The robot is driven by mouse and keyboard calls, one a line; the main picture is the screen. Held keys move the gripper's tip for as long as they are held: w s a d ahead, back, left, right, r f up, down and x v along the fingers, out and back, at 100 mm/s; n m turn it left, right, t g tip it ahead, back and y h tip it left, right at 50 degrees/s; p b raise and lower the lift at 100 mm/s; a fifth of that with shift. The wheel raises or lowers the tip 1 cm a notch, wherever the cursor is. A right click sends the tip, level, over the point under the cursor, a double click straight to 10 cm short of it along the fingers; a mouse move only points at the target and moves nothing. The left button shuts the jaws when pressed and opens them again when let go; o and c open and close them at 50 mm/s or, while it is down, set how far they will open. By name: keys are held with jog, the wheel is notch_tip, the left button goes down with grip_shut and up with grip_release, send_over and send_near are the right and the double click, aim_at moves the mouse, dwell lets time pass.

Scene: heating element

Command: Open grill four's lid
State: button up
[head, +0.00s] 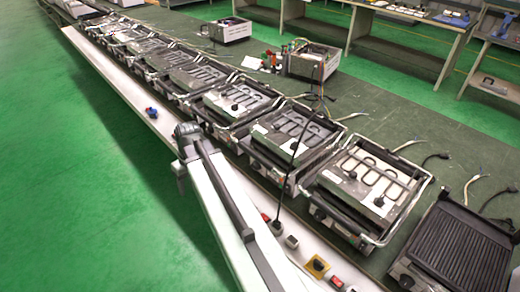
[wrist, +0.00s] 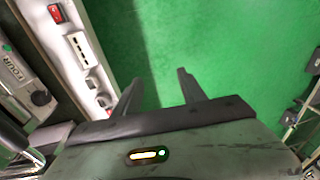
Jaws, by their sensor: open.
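In the wrist view, a grey panel marked "FOUR" (wrist: 16,66) shows at the left edge, with a black knob (wrist: 40,98) below the label. A shiny metal bar (wrist: 12,134) at the lower left looks like part of this grill's lid handle. Most of the grill is outside the wrist view. My gripper (wrist: 157,78) is open and empty, with its fingers over the green floor to the right of the panel, apart from it. In the head view, labels are too small to tell which grill is four. My arm reaches up alongside the row of grills.
A row of grills (head: 290,145) runs along the bench. A white ledge (head: 120,90) edges it, bearing red switches and sockets (wrist: 78,48). A blue item (head: 151,112) lies on the ledge. Green floor (head: 90,200) at left is clear. Loose cables lie behind the grills.

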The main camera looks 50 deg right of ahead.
jog(key=s+d+r+t+p, duration=0.1)
jog(key=d+r, duration=0.1)
jog(key=d, duration=0.6)
jog(key=s+d+r+t+p, duration=0.1)
jog(key=s+d+r, duration=0.1)
jog(key=d, duration=0.6)
jog(key=t+p, duration=0.1)
jog(key=t, duration=0.1)
send_near(258, 155)
jog(key=f, duration=0.1)
jog(key=shift+m, duration=0.3)
jog(key=b+x, duration=0.7)
jog(key=x, duration=0.1)
jog(key=shift+w+f, duration=0.25)
jog(key=shift+f, duration=0.1)
jog(key=shift+r, duration=0.15)
grip_shut()
